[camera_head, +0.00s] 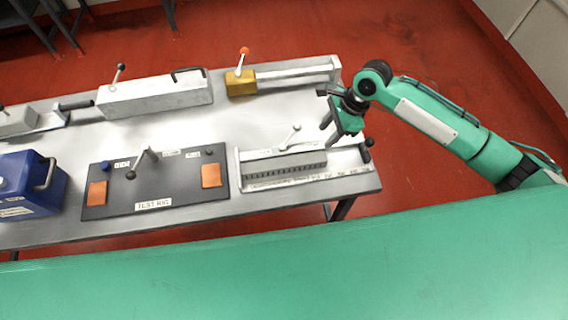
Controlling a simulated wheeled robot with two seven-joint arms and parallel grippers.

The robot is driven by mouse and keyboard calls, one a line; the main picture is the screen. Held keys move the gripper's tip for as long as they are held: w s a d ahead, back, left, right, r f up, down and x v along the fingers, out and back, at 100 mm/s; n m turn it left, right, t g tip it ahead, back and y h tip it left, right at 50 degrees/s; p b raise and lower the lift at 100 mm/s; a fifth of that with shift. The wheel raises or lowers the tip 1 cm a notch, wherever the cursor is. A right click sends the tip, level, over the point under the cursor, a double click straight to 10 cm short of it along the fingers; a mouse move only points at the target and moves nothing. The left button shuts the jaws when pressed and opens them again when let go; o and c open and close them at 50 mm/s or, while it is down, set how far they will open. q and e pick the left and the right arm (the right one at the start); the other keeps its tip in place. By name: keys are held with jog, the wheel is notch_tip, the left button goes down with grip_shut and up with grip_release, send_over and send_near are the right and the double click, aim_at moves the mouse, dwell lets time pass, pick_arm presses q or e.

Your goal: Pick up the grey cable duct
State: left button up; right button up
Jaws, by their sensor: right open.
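A long grey slotted piece (287,171), which looks like the cable duct, lies in a light metal fixture (240,183) at the right front of the table. A row of dark slots runs along its front side, and a lever with a pale knob rises behind it. My right gripper (330,129) is open and empty above the right end of the fixture, a little behind and to the right of the grey piece. It appears apart from it. My left gripper is out of view.
On the metal table (225,118) are a dark TEST RIG panel (120,204), a blue box (28,187), a grey box with a black handle (150,97), and a gold block (240,84) with a long rail (295,75). Bare tabletop separates the front and back rows.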

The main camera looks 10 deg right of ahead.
jog(key=p, duration=0.1)
send_near(309, 158)
jog(key=x, duration=0.5)
jog(key=shift+a+r, duration=0.15)
jog(key=shift+a, duration=0.15)
jog(key=x, duration=0.1)
jog(key=p+x, duration=0.1)
jog(key=x, duration=0.1)
jog(key=p+x, duration=0.1)
jog(key=shift+d+f, duration=0.1)
jog(key=shift+f, duration=0.65)
jog(key=c, duration=0.7)
jog(key=shift+r, duration=0.1)
